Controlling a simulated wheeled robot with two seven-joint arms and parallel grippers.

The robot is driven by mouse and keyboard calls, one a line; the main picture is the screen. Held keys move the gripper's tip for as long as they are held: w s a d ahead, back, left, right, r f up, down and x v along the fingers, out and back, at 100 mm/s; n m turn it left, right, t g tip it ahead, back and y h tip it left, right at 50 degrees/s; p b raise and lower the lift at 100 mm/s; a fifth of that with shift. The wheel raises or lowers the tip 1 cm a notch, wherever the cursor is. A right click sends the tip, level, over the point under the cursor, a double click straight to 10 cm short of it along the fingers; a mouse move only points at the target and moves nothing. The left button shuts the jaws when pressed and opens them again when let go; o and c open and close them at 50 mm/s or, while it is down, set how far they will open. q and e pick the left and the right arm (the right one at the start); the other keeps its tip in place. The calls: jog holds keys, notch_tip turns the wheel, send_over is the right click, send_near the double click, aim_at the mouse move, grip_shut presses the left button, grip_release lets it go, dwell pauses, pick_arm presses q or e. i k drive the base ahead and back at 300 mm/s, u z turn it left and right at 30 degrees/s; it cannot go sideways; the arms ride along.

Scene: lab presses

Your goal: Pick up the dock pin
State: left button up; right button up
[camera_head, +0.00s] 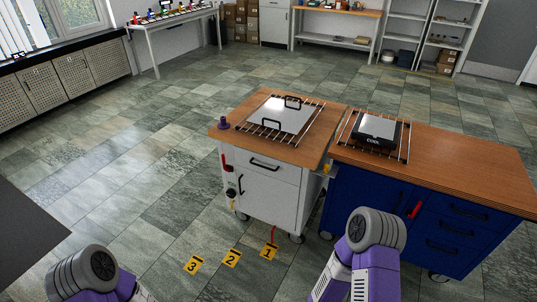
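A small purple peg with a wide base (223,122) stands upright at the left corner of the white cart's wooden top; it looks like the dock pin, though I cannot be sure. The white cart (262,185) stands on castors beside the blue cabinet (400,215). Links of both my arms show at the bottom left and bottom centre-right, well short of the peg. Neither gripper's fingers can be seen.
A metal plate with black handles (281,115) lies on a wire rack on the cart. A black device marked COOL (376,132) sits on a rack on the cabinet. Yellow floor markers 1 (269,252), 2 (232,258) and 3 (194,265) lie in front. Floor at left is clear.

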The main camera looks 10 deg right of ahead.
aim_at(327, 166)
jog(key=u, duration=0.25)
jog(key=i, duration=1.3)
jog(key=z, duration=0.25)
